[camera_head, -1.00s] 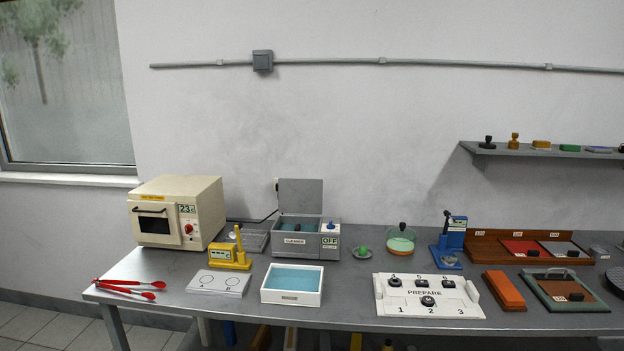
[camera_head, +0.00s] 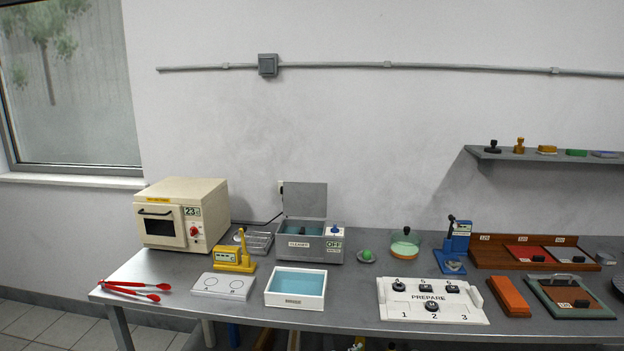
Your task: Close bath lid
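The bath (camera_head: 297,247) is a grey box at the back middle of the table, with a label on its front and an OFF display and a blue knob at its right. Its lid (camera_head: 305,199) is a grey plate standing upright at the back edge, so the bath is open. Its inside looks dark bluish. Neither of my grippers shows in the head view.
A cream oven (camera_head: 182,214) stands left of the bath, with a wire rack (camera_head: 258,242) between. A yellow device (camera_head: 235,257), a white tray of blue liquid (camera_head: 296,286) and a PREPARE board (camera_head: 433,313) lie in front. Red tongs (camera_head: 136,290) lie at the left.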

